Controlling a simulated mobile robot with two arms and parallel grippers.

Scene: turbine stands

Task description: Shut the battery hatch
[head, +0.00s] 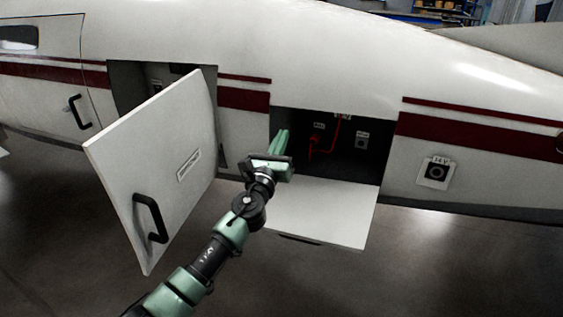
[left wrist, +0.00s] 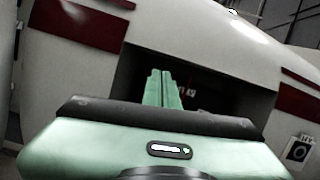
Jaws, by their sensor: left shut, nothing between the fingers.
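A white drop-down hatch panel (head: 325,213) hangs open, about level, below a dark bay (head: 350,150) in the aircraft's side. Red cables (head: 322,143) and small labelled fittings show inside this bay, so it looks like the battery bay; no battery is clearly visible. My left gripper (head: 282,138) is shut and empty, at the bay's left edge and above the panel's left part in the head view. Its closed green fingers also show in the left wrist view (left wrist: 163,86), pointing toward the dark opening. I cannot tell whether they touch anything. My right gripper is out of view.
A large white side door (head: 150,165) with a black handle (head: 150,218) and an unreadable label stands swung open on the left, close to my left arm. A closed door (head: 45,75) lies farther left. A 24V socket (head: 437,172) is right. The floor below is clear.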

